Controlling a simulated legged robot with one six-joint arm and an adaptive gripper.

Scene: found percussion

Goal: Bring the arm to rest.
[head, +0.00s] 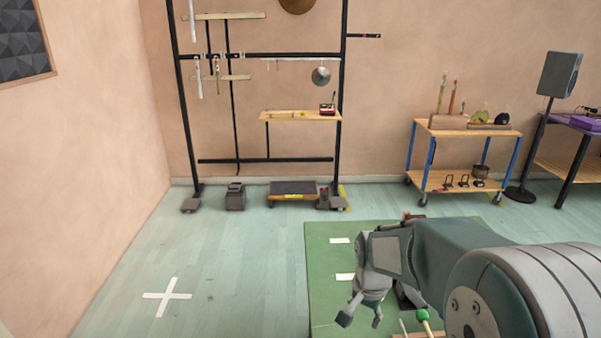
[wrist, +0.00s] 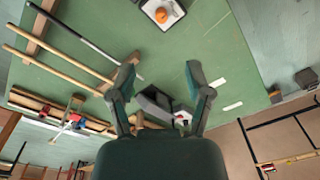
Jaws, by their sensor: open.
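My gripper (head: 360,312) hangs above the green mat (head: 322,262) in the lower right of the head view, fingers pointing down. In the wrist view, my gripper (wrist: 165,82) has its two fingers spread apart with nothing between the tips. My arm reaches out from the lower right corner. Beyond the fingers lies the green mat (wrist: 225,60). A dark grey object (wrist: 155,105) shows between the finger bases; I cannot tell what it is.
A green-headed mallet (head: 423,316) is beside my arm. A metal rack (head: 265,160) stands at the wall. A wheeled cart (head: 450,180) is at the right. In the wrist view, rods (wrist: 50,68) lie left and an orange ball (wrist: 162,15) sits at top. Floor around the white cross (head: 167,295) is clear.

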